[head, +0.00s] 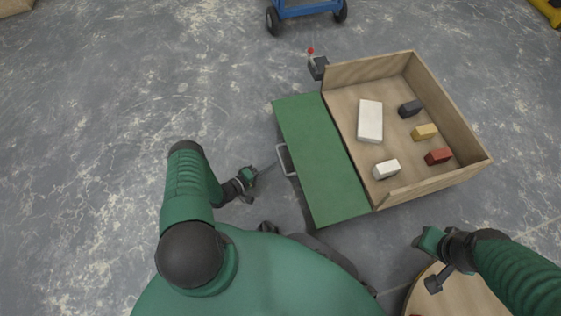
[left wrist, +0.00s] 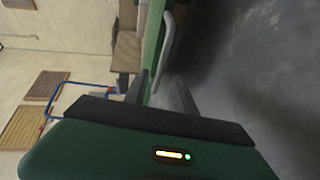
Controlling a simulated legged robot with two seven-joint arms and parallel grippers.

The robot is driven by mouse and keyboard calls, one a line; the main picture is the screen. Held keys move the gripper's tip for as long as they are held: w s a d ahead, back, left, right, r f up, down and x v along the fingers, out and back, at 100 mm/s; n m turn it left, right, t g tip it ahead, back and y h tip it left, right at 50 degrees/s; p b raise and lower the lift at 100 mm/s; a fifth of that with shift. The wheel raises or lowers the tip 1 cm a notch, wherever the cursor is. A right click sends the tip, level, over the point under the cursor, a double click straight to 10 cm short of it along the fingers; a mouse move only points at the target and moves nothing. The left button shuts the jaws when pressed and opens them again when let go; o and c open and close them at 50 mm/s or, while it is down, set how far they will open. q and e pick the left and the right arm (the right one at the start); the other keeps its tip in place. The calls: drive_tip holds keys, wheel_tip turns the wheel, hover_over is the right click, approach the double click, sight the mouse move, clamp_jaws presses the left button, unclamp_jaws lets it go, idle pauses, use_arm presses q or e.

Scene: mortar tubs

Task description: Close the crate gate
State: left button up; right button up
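The wooden crate (head: 397,192) stands at the right in the head view. Its green gate (head: 318,160) is open, folded outward to the left of the crate. A grey handle (head: 284,160) is on the gate's outer edge. My left gripper (head: 252,178) is a little left of the handle, apart from it. In the left wrist view its two fingers (left wrist: 160,92) are spread, with the handle (left wrist: 168,45) and the green gate edge (left wrist: 153,40) beyond them. My right gripper (head: 428,262) is below the crate, away from the gate; its finger opening is unclear.
The crate holds a large white block (head: 370,121), a small white block (head: 386,169), and dark, yellow and red blocks. A dark latch with a red knob (head: 311,50) sits at its upper left corner. A round wooden top (head: 455,295) is near my right arm. Floor at left is clear.

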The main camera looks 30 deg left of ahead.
use_arm(q)
drive_tip(key=b+x, duration=0.1)
drive_tip(key=x, duration=0.3)
drive_tip(key=shift+w+d+f, duration=0.1)
drive_tip(key=shift+w+f, duration=0.1)
drive_tip(key=shift+w, duration=0.5)
drive_tip(key=shift+d+r, duration=0.1)
clamp_jaws()
drive_tip(key=shift+s, duration=0.1)
idle(0.5)
